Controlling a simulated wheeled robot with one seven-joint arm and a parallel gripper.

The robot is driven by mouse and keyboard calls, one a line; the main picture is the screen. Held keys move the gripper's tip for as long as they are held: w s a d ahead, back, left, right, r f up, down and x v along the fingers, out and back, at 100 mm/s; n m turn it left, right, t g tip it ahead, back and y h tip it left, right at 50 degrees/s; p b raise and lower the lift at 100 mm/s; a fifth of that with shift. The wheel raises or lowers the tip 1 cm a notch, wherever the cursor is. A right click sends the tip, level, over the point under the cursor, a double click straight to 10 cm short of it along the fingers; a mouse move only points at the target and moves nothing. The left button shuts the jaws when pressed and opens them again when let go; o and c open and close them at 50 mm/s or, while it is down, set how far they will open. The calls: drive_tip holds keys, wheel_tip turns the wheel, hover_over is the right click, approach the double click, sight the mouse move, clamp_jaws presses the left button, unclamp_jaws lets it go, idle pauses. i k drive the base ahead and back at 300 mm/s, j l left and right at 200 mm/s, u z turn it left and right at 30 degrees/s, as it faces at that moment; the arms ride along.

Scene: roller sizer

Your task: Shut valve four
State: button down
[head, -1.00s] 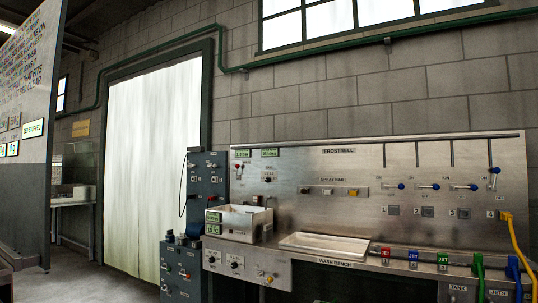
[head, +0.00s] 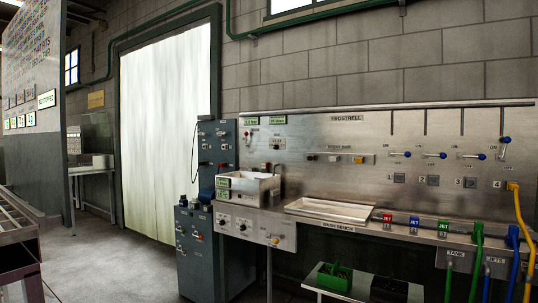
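Valve four (head: 503,146) is at the right end of a row of blue-tipped levers on the steel wall panel, above the plate marked 4 (head: 497,184). Its lever stands near upright with the blue tip at the top. The levers of valve one (head: 400,154), valve two (head: 434,155) and valve three (head: 473,156) lie about level, with blue tips to the right. A yellow hose (head: 520,230) starts from a fitting by plate 4 and hangs down. My gripper is not in view.
The wash bench (head: 330,228) runs below the panel, with a white tray (head: 330,209) and a sink box (head: 248,188). Green (head: 477,250) and blue hoses (head: 514,255) hang at its right front. A low shelf (head: 340,290) holds a green crate (head: 335,277). Open floor (head: 110,265) lies left.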

sight(507, 140)
drive_tip(key=z, duration=1.8)
